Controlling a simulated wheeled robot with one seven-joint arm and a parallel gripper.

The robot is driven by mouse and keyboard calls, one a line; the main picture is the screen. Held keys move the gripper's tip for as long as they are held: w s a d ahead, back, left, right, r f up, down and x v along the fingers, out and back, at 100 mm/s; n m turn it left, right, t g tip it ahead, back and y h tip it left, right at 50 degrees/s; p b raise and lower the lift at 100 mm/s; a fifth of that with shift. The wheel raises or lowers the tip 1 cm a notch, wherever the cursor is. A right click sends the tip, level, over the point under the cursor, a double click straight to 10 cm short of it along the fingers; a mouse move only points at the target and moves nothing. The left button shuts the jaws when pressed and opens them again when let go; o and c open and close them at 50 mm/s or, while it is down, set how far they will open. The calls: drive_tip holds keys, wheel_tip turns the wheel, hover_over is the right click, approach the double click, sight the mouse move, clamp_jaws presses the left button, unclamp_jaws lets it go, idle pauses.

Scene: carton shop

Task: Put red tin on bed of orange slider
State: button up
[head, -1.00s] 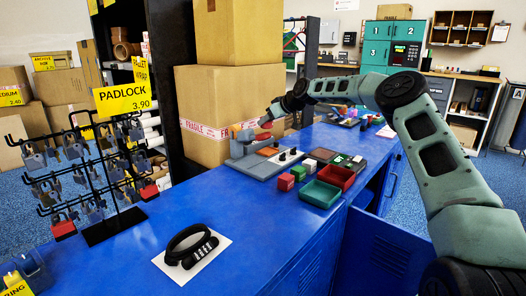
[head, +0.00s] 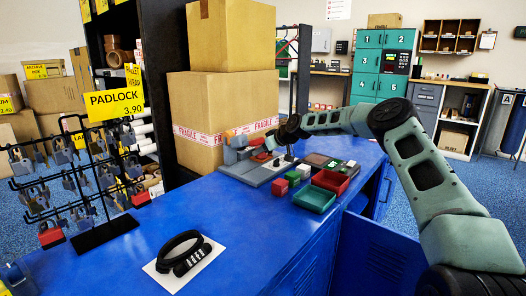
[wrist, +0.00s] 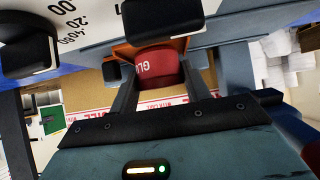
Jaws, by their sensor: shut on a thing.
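The red tin (wrist: 157,66), with white letters "GL" showing, is between the two fingers of my gripper (wrist: 158,82) in the wrist view. The fingers are shut on it. The orange slider bed (wrist: 124,48) shows right behind and around the tin; I cannot tell whether the two touch. In the head view my gripper (head: 276,140) is low over the grey device (head: 250,172) on the blue counter.
Dark knobs (wrist: 165,15) stand close to the tin in the wrist view. Green (head: 314,199) and red (head: 330,181) trays and small blocks (head: 280,187) sit right of the device. Cartons (head: 222,110) stand behind it. The front counter is clear around a black lock (head: 187,252).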

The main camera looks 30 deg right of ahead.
drive_tip(key=shift+f, duration=0.1)
drive_tip(key=o, duration=0.8)
drive_tip(key=shift+s+d+r, duration=0.1)
drive_tip(key=shift+r, duration=0.15)
drive_tip(key=p+v, duration=0.1)
drive_tip(key=v, duration=1)
drive_tip(key=shift+s+r, duration=0.2)
drive_tip(key=shift+s, duration=0.1)
